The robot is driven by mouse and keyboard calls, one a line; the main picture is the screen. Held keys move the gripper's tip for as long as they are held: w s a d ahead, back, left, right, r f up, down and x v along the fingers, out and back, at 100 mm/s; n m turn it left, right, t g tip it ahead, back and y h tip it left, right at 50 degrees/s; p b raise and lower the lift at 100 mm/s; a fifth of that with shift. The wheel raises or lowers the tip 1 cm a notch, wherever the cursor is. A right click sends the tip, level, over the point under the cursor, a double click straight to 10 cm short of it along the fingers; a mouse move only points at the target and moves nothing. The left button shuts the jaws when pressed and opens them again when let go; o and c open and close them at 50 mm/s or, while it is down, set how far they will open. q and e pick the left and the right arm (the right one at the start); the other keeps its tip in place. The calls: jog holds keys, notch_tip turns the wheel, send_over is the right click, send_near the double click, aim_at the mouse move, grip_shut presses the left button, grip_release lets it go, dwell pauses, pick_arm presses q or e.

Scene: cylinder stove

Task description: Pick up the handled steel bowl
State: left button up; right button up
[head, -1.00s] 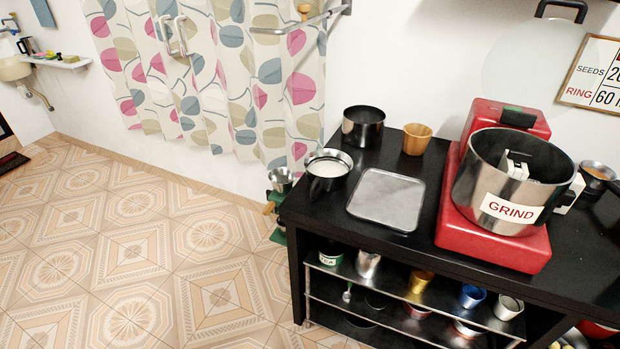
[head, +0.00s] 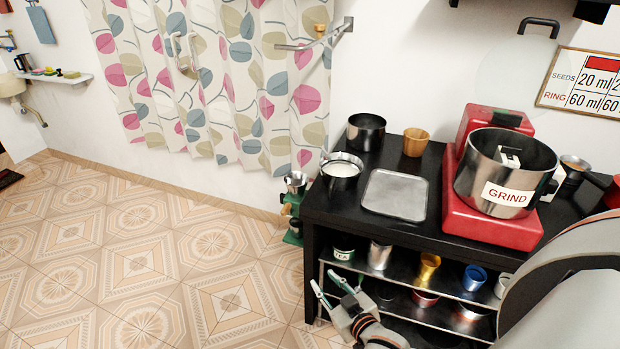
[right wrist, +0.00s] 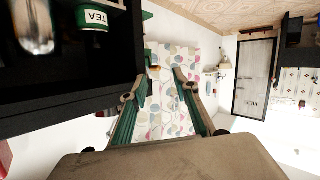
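A steel bowl (head: 508,175) labelled GRIND sits on a red machine (head: 468,215) at the right of the black table; a pale handle-like part shows at its right side. A smaller steel bowl (head: 342,170) with white contents stands at the table's left edge; no handle on it is clear now. I cannot tell for sure which one is the handled steel bowl. My right gripper (head: 327,284) is open and empty, in front of the table's lower left, below both bowls and touching neither. Its spread fingers also show in the right wrist view (right wrist: 160,82). My left gripper is not in view.
The black table (head: 318,208) also bears a dark pot (head: 366,134), a wooden cup (head: 415,143) and a metal tray (head: 394,194). Shelves beneath hold several cups, including a gold one (head: 428,267). A green device (head: 294,205) stands left of the table. The tiled floor at left is clear.

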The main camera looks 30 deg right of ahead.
aim_at(331, 192)
jog(key=w+d+r+m+t+h, duration=0.1)
jog(key=w+d+r, duration=0.2)
jog(key=r, duration=0.1)
jog(key=w+d+r+m+t+h+p, duration=0.1)
jog(key=w+d+r+m+h, duration=0.1)
jog(key=w+d+r, duration=0.1)
jog(key=w+d+r+m+t+h+p, duration=0.1)
jog(key=w+d+r, duration=0.3)
jog(key=w, duration=0.1)
jog(key=shift+d+r, duration=0.3)
jog(key=shift+r, duration=0.05)
jog(key=shift+m, duration=0.3)
jog(key=x, duration=0.7)
jog(key=shift+w+d+r, duration=0.1)
jog(key=shift+d, duration=0.15)
jog(key=shift+w, duration=0.35)
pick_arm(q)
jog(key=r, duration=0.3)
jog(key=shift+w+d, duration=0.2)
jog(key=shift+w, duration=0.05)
pick_arm(e)
grip_shut()
jog(key=shift+r, duration=0.2)
